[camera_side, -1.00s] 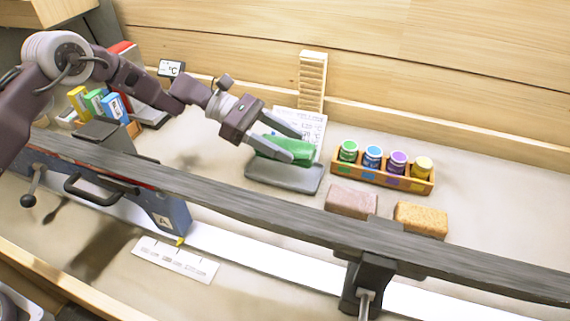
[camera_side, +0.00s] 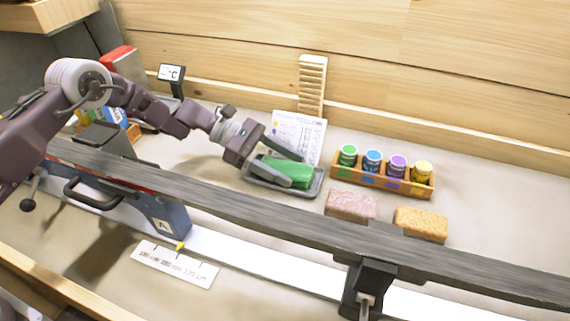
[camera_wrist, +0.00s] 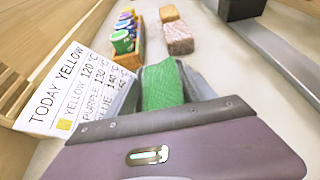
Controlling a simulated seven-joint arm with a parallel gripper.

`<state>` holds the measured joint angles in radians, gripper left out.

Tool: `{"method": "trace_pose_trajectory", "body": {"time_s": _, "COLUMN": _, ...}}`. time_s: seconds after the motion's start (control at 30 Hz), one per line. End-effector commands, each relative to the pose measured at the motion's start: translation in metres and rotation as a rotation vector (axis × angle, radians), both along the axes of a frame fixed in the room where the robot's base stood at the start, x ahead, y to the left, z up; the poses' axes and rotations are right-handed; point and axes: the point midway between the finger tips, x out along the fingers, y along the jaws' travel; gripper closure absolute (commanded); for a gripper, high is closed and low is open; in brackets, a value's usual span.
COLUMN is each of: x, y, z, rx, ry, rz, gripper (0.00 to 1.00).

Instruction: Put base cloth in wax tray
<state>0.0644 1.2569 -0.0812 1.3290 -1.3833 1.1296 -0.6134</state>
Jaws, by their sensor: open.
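A green folded cloth (camera_side: 287,171), which I take for the base cloth, lies in a shallow grey tray (camera_side: 317,183), the likely wax tray, in the side view. My gripper (camera_side: 291,169) is open, one finger on each side of the cloth, low at the tray. In the wrist view the green cloth (camera_wrist: 163,86) lies just ahead of my gripper's body. Whether the fingers still touch the cloth cannot be told. The fingers hide part of the tray.
A pinkish block (camera_side: 351,205) and a tan block (camera_side: 421,223) sit in front of the rack. A long ski (camera_side: 230,207) crosses the foreground.

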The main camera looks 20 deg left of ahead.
Motion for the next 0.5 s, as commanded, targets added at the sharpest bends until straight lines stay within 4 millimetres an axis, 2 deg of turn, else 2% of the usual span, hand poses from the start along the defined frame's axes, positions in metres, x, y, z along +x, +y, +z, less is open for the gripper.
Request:
{"method": "trace_pose_trajectory", "body": {"time_s": 0.07, "x": 0.001, "y": 0.008, "z": 0.004, "rx": 0.0, "ry": -0.001, "rz": 0.002, "gripper": 0.37}}
{"method": "trace_pose_trajectory", "body": {"time_s": 0.3, "x": 0.001, "y": 0.066, "z": 0.029, "rx": 0.0, "ry": -0.002, "rz": 0.003, "gripper": 0.37}}
{"method": "trace_pose_trajectory", "body": {"time_s": 0.5, "x": 0.001, "y": 0.103, "z": 0.043, "rx": 0.0, "ry": -0.002, "rz": 0.001, "gripper": 0.37}}
